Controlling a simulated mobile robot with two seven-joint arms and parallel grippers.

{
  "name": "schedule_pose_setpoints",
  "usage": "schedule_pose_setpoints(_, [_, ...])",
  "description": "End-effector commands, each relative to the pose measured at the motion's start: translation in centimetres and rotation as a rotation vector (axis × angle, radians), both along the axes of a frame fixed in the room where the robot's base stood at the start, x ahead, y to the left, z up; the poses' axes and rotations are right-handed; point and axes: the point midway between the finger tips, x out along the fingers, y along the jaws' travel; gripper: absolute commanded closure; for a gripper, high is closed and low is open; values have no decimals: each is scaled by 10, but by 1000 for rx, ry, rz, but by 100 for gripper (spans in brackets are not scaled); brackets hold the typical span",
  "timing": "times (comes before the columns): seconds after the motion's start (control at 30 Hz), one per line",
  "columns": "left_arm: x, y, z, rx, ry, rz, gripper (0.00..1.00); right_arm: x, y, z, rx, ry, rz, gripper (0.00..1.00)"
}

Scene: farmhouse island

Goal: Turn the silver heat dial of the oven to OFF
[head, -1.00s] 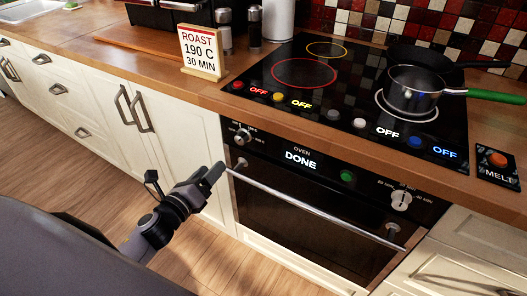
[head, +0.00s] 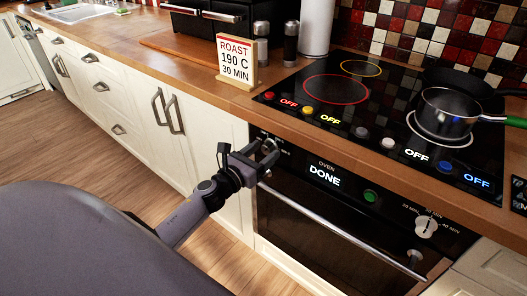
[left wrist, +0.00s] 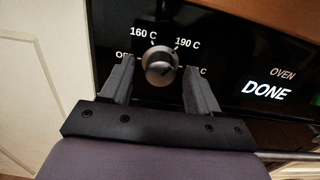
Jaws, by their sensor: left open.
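The silver heat dial (left wrist: 160,62) is a round knob on the black oven panel, with OFF at its left and 160 C and 190 C above it. A label at its right is partly hidden by a finger. I cannot clearly tell where its pointer stands. My left gripper (left wrist: 158,88) is open, with one finger on each side of the dial and dark gaps between fingers and knob. In the head view the left gripper (head: 265,153) is at the panel's left end and mostly covers the dial. My right gripper is not in view.
The oven display (head: 324,175) reads DONE. The oven door handle (head: 340,232) runs just below the panel. A second silver knob (head: 426,227) is at the panel's right end. A sign (head: 236,62) reading ROAST 190 C 30 MIN stands on the counter. White cabinets (head: 215,135) are at left.

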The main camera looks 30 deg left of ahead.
Motion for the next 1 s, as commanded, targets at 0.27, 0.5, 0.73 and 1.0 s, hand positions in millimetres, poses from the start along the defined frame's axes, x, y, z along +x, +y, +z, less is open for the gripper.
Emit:
schedule_pose_setpoints(0.27, [7, -1, 0, -1, 0, -1, 39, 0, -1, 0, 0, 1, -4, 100])
schedule_pose_setpoints(0.5, [7, -1, 0, -1, 0, 0, 72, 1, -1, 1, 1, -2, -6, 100])
schedule_pose_setpoints(0.73, [6, -1, 0, -3, 0, -1, 94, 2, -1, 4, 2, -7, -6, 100])
schedule_pose_setpoints(1.0, [6, -1, 0, -69, 6, -1, 94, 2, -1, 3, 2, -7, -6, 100])
